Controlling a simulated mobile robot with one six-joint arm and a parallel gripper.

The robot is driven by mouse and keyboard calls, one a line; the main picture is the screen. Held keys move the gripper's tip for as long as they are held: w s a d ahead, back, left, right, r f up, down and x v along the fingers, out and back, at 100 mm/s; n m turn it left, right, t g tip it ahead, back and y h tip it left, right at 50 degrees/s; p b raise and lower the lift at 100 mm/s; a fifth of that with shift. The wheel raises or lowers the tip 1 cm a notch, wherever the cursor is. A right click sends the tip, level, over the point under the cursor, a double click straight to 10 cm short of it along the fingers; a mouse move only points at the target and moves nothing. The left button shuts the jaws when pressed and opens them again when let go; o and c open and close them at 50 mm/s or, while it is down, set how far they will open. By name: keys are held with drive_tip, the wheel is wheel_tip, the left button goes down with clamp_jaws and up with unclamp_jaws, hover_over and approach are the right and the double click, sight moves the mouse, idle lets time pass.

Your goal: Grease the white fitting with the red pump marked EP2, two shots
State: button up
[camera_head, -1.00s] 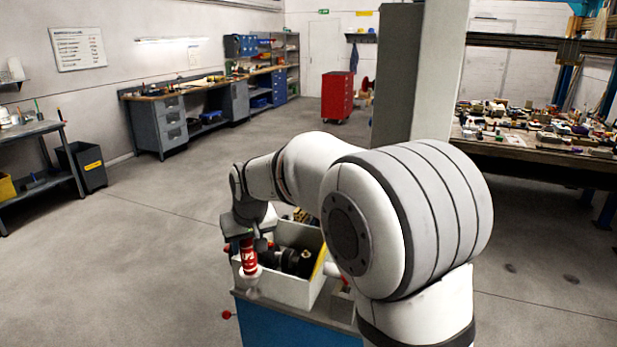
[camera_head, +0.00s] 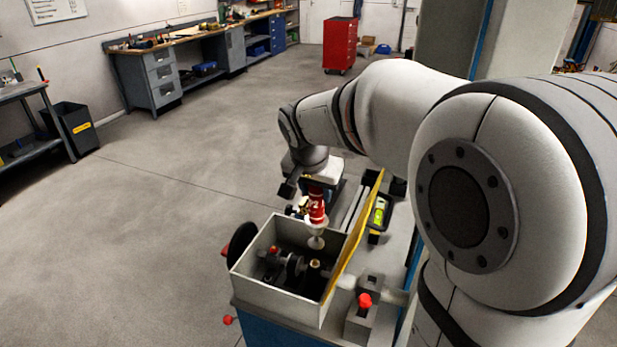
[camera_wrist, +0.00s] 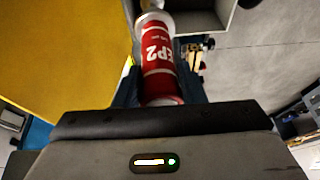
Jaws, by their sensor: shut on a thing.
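The red pump (camera_head: 316,206), with white lettering and a pale lower end, hangs roughly upright from my gripper (camera_head: 317,186) in the head view. In the wrist view the pump (camera_wrist: 160,62) shows the marking EP2 between my fingers. My gripper is shut on it. The pump's lower end is over the far part of a pale open box (camera_head: 275,302); whether it touches anything cannot be told. Dark machine parts and a small tan piece (camera_head: 315,264) show inside the box. I cannot make out a white fitting for certain.
A yellow panel (camera_head: 352,232) rises along the box's right side, close to the pump. A red-knobbed block (camera_head: 363,318) stands right of the box. A black disc (camera_head: 241,244) is at its left. The floor to the left is clear.

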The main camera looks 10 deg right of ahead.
sight(315, 209)
drive_tip(key=shift+d+f, duration=0.15)
drive_tip(key=shift+f, duration=0.35)
drive_tip(key=shift+s+f+b, duration=0.1)
drive_tip(key=shift+f+b, duration=1)
drive_tip(key=shift+f, duration=0.45)
drive_tip(key=shift+f+b, duration=0.65)
drive_tip(key=shift+b, duration=0.05)
drive_tip(key=shift+a, duration=0.2)
